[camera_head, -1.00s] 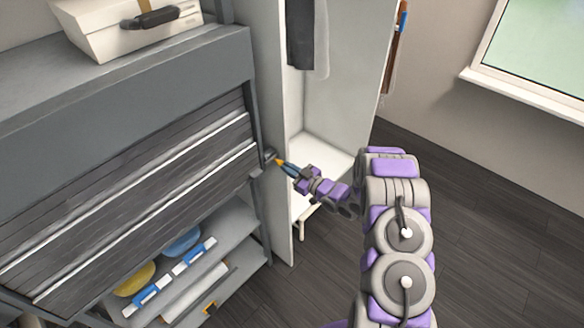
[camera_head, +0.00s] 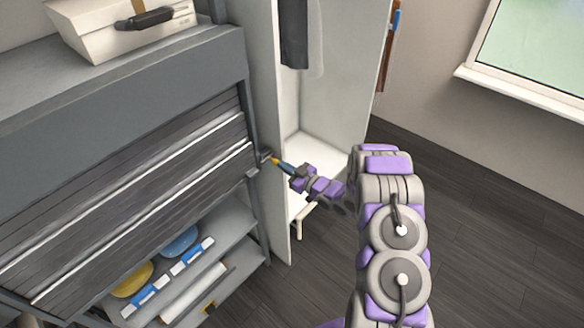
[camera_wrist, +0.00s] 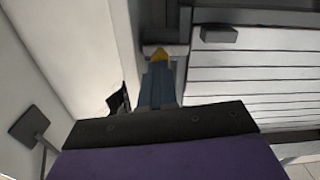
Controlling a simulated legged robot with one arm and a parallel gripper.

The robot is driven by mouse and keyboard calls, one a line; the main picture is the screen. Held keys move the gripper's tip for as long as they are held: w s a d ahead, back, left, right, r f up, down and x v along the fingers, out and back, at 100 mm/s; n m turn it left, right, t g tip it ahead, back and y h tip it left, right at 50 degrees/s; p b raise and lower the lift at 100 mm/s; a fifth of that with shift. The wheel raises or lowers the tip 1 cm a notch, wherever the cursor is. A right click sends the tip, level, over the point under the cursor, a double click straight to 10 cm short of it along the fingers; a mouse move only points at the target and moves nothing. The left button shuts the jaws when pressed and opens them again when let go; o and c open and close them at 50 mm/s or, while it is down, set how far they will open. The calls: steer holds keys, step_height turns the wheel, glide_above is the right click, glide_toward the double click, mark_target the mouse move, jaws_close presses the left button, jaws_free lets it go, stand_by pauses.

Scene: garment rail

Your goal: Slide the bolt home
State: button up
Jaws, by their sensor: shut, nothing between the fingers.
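The grey slatted shutter (camera_head: 150,185) is down in the cabinet front; its slats also show in the wrist view (camera_wrist: 265,75). A small grey piece, apparently the bolt (camera_head: 265,154), is at the shutter's right edge, beside the frame post. In the wrist view a small grey bar (camera_wrist: 152,48) lies right behind my fingertips. A dark block (camera_wrist: 219,34) sits on the shutter to its right. My gripper (camera_head: 273,160) is shut and empty, its yellow-orange tips at or touching the bolt. The tips (camera_wrist: 160,55) hide part of it, and contact is unclear.
A white open wardrobe (camera_head: 318,125) with dark clothing stands just right of the shutter, close beside my gripper. Shelves below hold a yellow item (camera_head: 133,280) and a blue item (camera_head: 181,243). A white case (camera_head: 120,25) sits on top. Floor at right is clear.

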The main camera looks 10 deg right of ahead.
steer(key=shift+o, duration=1.4)
steer(key=shift+w+a+r, duration=0.15)
steer(key=shift+r, duration=0.15)
steer(key=shift+o, duration=0.3)
steer(key=shift+s+a+f, duration=0.1)
steer(key=shift+s+f, duration=0.05)
steer(key=shift+s, duration=0.05)
steer(key=f+b+v, duration=0.1)
steer(key=b+v, duration=0.4)
steer(key=v, duration=1.3)
steer(key=shift+s+d, duration=0.2)
steer(key=shift+d, duration=0.15)
